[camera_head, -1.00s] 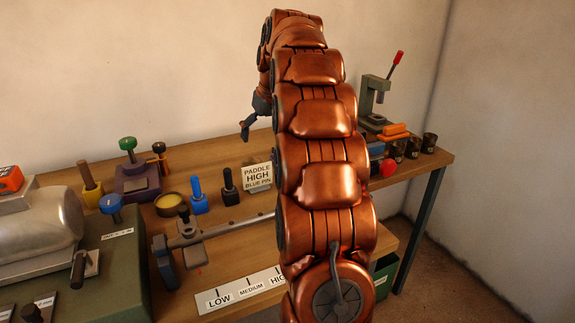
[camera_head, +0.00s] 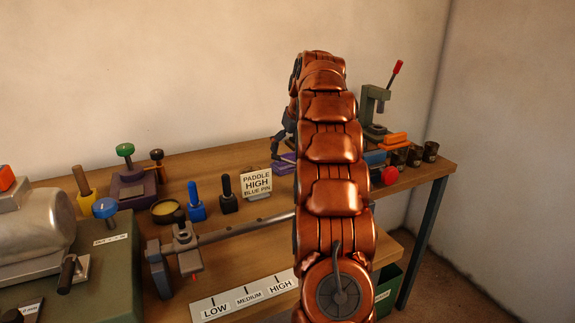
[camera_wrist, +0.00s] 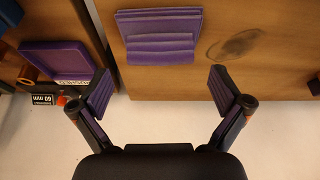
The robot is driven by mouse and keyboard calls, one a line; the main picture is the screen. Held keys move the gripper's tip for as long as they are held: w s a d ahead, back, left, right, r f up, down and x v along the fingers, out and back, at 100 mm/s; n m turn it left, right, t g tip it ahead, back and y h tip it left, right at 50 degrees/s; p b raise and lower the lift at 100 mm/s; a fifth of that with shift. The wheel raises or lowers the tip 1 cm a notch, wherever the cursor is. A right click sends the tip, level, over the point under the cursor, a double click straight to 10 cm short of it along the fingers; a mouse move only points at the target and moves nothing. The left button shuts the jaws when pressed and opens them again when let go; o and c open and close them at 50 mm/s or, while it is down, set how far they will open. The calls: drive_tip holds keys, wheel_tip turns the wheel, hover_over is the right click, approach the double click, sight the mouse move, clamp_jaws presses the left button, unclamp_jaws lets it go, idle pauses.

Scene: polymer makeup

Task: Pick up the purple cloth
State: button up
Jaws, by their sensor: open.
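The purple cloth (camera_wrist: 158,38) lies folded in stacked layers on the wooden table, at the top middle of the wrist view. In the head view only a purple sliver of it (camera_head: 286,168) shows beside my arm; the rest is hidden. My gripper (camera_wrist: 160,88) is open and empty, its two purple-padded fingers spread wide. In the wrist view the cloth shows beyond the fingertips, roughly centred between them, and not between the pads. In the head view my gripper (camera_head: 283,150) is low over the back of the table, close to the cloth; I cannot tell the exact gap.
A purple tray-like piece (camera_wrist: 55,62) with a label sits left of the cloth in the wrist view. In the head view a paddle sign (camera_head: 256,183) stands left of my gripper. A green press (camera_head: 374,108) and dark cups (camera_head: 415,155) stand to the right.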

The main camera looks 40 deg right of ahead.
sight(288, 154)
drive_tip(key=x, duration=0.4)
drive_tip(key=shift+f, duration=0.1)
drive_tip(key=shift+c, duration=0.4)
drive_tip(key=c, duration=1.1)
wheel_tip(288, 154, up, 7)
drive_tip(key=shift+r+p, duration=0.1)
drive_tip(key=shift+p, duration=0.25)
drive_tip(key=shift+r+p, duration=0.5)
drive_tip(key=shift+r, duration=0.9)
drive_tip(key=shift+r, duration=0.1)
